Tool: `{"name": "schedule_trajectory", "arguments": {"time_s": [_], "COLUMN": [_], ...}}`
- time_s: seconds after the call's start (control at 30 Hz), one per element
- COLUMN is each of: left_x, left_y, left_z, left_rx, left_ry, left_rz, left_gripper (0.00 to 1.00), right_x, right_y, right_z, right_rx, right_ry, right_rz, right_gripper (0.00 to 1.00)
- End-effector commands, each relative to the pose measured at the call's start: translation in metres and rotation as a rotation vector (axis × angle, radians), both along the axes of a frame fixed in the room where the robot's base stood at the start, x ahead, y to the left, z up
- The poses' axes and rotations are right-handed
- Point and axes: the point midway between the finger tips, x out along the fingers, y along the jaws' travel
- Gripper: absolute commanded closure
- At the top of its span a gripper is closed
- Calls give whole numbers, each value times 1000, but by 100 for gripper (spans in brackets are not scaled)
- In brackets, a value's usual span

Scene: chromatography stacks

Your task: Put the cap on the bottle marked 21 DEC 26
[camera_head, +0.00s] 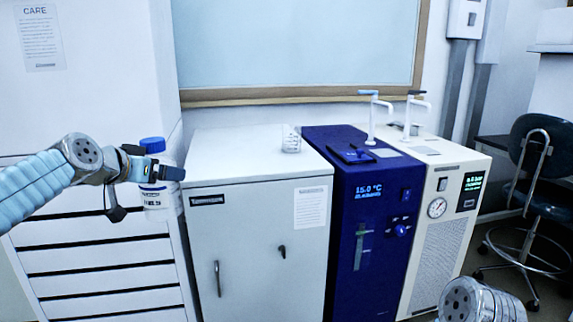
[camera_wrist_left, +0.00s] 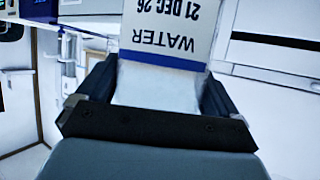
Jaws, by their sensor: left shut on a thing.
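My left gripper (camera_head: 168,172) is shut on a white bottle (camera_head: 158,201) and holds it upright in front of the left drawers. In the left wrist view the bottle (camera_wrist_left: 155,86) sits between the two fingers. Its label (camera_wrist_left: 168,32) shows upside down and reads WATER and 21 DEC 26, with a blue stripe. A blue cap (camera_head: 152,144) shows at the bottle's top, above the fingers. The gripper hides the bottle's neck, so I cannot tell how the cap sits. My right gripper is out of view; only part of my right arm shows at the lower right.
A white cabinet (camera_head: 258,228) stands right of the bottle, with a small clear beaker (camera_head: 291,140) on its top. A blue chiller (camera_head: 372,232) and a cream unit with a gauge (camera_head: 440,235) stand beside it. A stool (camera_head: 540,190) is at the far right.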

Motion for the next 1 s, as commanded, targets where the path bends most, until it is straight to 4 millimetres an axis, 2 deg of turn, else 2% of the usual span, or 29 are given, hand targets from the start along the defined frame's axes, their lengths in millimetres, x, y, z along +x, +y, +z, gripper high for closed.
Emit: {"name": "schedule_trajectory", "arguments": {"time_s": [0.1,0.27,0.67,1.0], "left_x": [17,28,30,11], "left_y": [-18,-35,-52,-69], "left_z": [-44,-91,-160,-236], "left_rx": [0,0,-3,1], "left_ry": [4,1,0,5], "left_rz": [27,68,138,209], "left_gripper": [64,64,64,64], "right_x": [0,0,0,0], "right_y": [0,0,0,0], "right_z": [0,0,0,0], "right_rx": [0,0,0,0], "right_ry": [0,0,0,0], "right_rz": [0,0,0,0], "right_gripper": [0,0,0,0]}}
